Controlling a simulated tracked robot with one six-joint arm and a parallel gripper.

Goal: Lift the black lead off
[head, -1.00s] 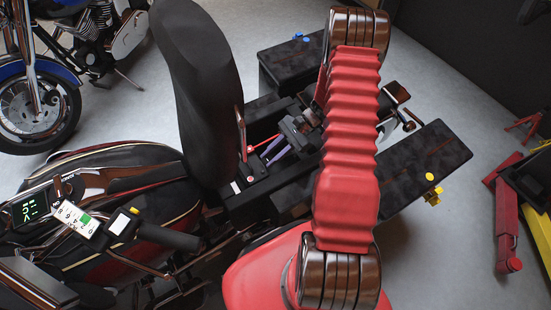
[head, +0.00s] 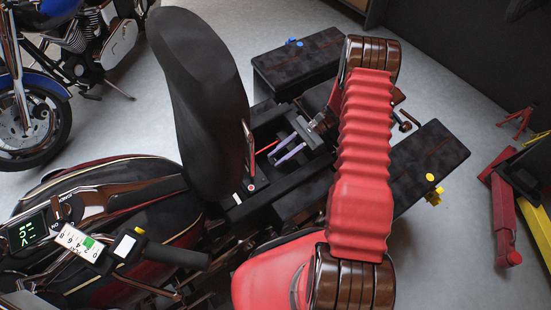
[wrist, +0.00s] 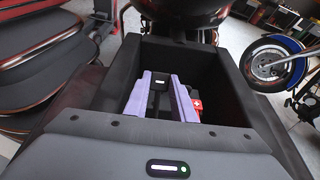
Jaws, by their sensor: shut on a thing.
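My gripper's two purple fingers (wrist: 162,77) reach down into the open black bay (wrist: 232,92) of the motorcycle in the wrist view. They are shut on a small dark piece, the black lead's end (wrist: 160,87), mostly hidden between them. A red cap with a white cross (wrist: 197,104) sits beside the right finger. In the head view my gripper (head: 280,149) is over the bay behind the upright seat (head: 195,100). A red lead (head: 266,148) lies just left of the fingers. Whether the black lead still touches its terminal I cannot tell.
Two black side cases (head: 298,62) flank the bay. The nearer case (head: 428,160) has a yellow knob. A blue motorcycle (head: 35,125) stands at the left. A red and yellow lift (head: 505,215) is at the right. The bay's walls are close around my fingers.

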